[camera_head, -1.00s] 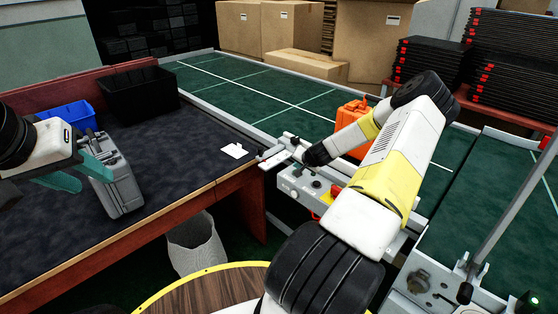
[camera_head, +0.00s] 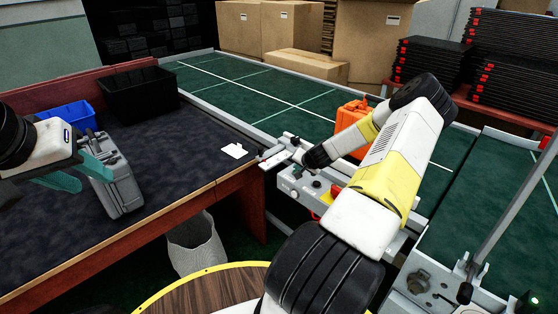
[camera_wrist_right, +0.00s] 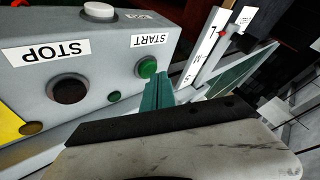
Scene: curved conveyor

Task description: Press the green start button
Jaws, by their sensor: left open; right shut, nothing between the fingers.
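The green start button (camera_wrist_right: 147,67) sits on the face of a grey control box (camera_wrist_right: 100,48), beside an upside-down START label in the right wrist view. My right gripper (camera_wrist_right: 159,76) is shut and empty, its teal fingertips close to the button's lower right edge; I cannot tell whether they touch it. In the head view the control box (camera_head: 296,194) is at the conveyor's near edge, partly behind my right arm. My left gripper (camera_head: 80,172) is open at the upper part of a grey case (camera_head: 121,192) on the dark table.
The box also has a dark STOP button (camera_wrist_right: 69,89), a white button (camera_wrist_right: 99,10) and a small green light (camera_wrist_right: 115,96). An orange case (camera_head: 352,142) stands on the green conveyor (camera_head: 255,88) behind my right arm. A white card (camera_head: 234,150) lies on the table.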

